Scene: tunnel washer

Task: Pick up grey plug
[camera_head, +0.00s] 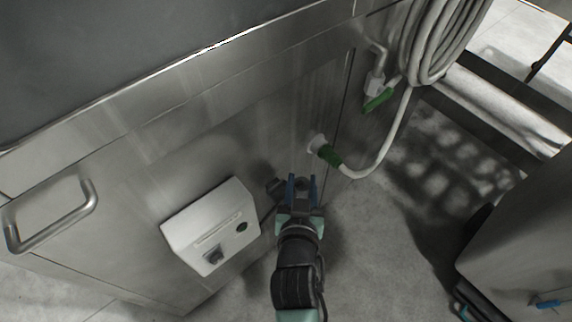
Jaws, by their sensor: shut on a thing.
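My gripper (302,183) is low in front of the metal machine side, right of a white box. Its two blue fingers are closed on a small grey piece, which appears to be the grey plug (301,186). Much of the plug is hidden by the fingers, and its exact outline is hard to tell. A dark shape shows just left of the fingers. A thin dark line runs between the gripper and the box's right edge, perhaps a cord.
The white box (205,222) with a dark switch is on the metal panel. A green-ended white hose (375,165) curves close to the right of my gripper. A coiled hose (432,40) hangs above. A grey cabinet (525,235) stands right; floor between is clear.

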